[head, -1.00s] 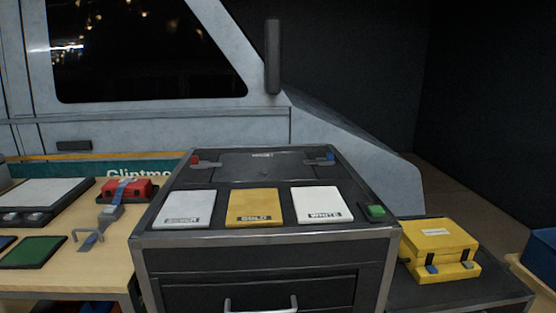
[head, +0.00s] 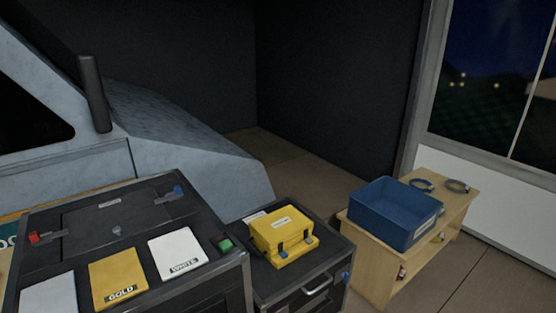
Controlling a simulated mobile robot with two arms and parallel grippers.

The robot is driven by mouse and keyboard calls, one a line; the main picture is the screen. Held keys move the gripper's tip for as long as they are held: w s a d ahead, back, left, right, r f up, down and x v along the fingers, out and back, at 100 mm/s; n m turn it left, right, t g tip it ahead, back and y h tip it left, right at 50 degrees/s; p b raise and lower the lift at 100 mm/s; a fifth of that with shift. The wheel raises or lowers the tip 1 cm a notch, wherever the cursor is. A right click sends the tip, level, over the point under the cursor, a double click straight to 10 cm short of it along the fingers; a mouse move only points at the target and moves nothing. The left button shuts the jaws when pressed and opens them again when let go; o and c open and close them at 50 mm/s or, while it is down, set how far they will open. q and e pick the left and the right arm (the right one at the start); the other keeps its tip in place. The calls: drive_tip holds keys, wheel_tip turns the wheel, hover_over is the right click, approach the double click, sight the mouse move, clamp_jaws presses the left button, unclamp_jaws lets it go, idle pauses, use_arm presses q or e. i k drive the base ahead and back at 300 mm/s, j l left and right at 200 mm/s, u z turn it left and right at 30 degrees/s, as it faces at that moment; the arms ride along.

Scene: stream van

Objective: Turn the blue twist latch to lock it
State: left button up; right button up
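A small blue latch (head: 178,191) sits at the back right corner of the dark panel on the cabinet top (head: 135,260), next to a grey bracket. A matching red latch (head: 35,238) sits at the panel's left side. Another small blue part (head: 346,277) shows on the right side of the lower dark cabinet (head: 262,290). Whether any latch is locked is too small to tell. Neither of my grippers is in view.
A gold card (head: 118,278), a white card (head: 176,252) and a green button (head: 225,244) are on the cabinet top. A blue bin (head: 390,215) and cable coils (head: 457,187) stand on a wooden shelf unit (head: 375,250). Open floor lies at the lower right.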

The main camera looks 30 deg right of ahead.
sight(346, 276)
drive_tip(key=z, duration=1.6)
drive_tip(key=i+l, duration=0.2)
drive_tip(key=l, duration=0.15)
drive_tip(key=i+l, duration=0.25)
drive_tip(key=l, duration=0.15)
drive_tip(key=i+l, duration=0.2)
drive_tip(key=l, duration=0.15)
drive_tip(key=i+l, duration=0.2)
drive_tip(key=l, duration=0.15)
drive_tip(key=u, duration=0.05)
